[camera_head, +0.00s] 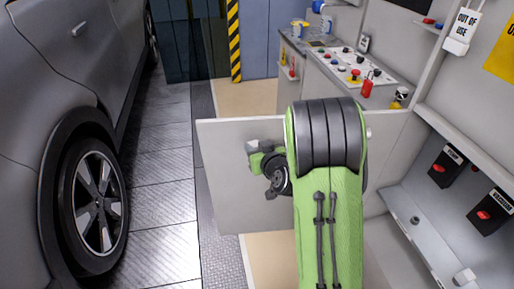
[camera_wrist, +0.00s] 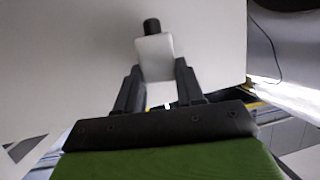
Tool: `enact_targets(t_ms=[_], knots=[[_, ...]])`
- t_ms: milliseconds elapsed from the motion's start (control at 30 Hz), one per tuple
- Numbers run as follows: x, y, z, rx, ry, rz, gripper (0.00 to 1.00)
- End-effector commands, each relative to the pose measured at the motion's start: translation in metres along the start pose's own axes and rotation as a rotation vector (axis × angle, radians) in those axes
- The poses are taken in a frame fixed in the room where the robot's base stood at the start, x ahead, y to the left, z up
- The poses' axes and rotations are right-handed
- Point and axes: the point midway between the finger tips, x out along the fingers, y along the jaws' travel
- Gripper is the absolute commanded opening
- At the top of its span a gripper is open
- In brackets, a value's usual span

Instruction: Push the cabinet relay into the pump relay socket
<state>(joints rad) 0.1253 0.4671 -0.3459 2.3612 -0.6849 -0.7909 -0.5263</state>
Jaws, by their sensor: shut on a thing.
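My gripper (camera_wrist: 157,75) is shut on a small white block (camera_wrist: 154,54) with a dark round end piece (camera_wrist: 152,26) pointing away from me. In the head view my gripper (camera_head: 255,153) is at the left of my green arm, in front of a large pale panel (camera_head: 230,195). The pale grey block (camera_head: 252,146) shows at its tip. I cannot tell for sure whether this block is the relay, or whether it touches the panel. I cannot make out the pump relay socket in either view.
At right, an open grey cabinet holds two black boxes with red switches (camera_head: 439,169) (camera_head: 484,215). A small white piece (camera_head: 464,277) is at its lower edge. A control desk (camera_head: 350,70) stands behind the panel. A grey car (camera_head: 60,100) fills the left, with clear floor between.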

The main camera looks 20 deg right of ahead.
Motion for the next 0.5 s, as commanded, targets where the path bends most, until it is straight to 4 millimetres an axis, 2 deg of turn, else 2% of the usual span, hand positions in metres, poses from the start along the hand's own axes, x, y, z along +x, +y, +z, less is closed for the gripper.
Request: enact_targets(t_ms=[33,233,300,500], knots=[[0.008,0.000,0.022,0.000,0.001,0.000,0.03],[0.022,0.000,0.061,0.000,0.001,0.000,0.03],[0.020,0.002,0.055,0.006,-0.008,0.002,0.03],[0.020,0.001,0.056,0.010,-0.016,-0.001,0.03]])
